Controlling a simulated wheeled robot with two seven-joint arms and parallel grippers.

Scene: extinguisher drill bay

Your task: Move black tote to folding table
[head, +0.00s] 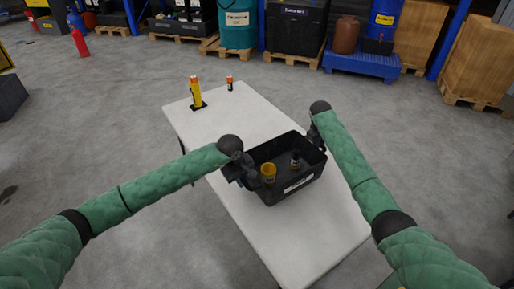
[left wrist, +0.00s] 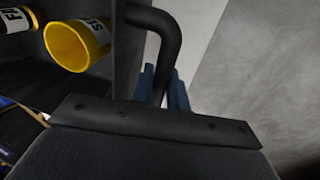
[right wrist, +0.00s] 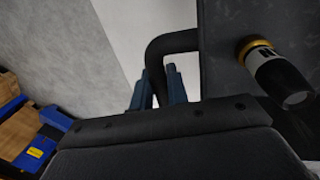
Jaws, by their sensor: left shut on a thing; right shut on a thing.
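The black tote (head: 298,188) is over the middle of the white folding table (head: 262,226); I cannot tell whether its base touches the top. It looks level. A yellow labelled cylinder (head: 268,172) and a dark bottle (head: 295,158) with a white band stand inside it. My left gripper (head: 246,180) is shut on the tote's left handle, and the handle bar shows between blue fingers in the left wrist view (left wrist: 165,88). My right gripper (head: 317,138) is shut on the opposite handle, also seen in the right wrist view (right wrist: 160,88).
A yellow cylinder on a black base (head: 196,93) and a small orange-and-black item (head: 230,84) stand at the table's far end. The table's near part is clear. Pallets with a teal drum (head: 238,25) and boxes line the back. A red extinguisher (head: 80,43) stands far left.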

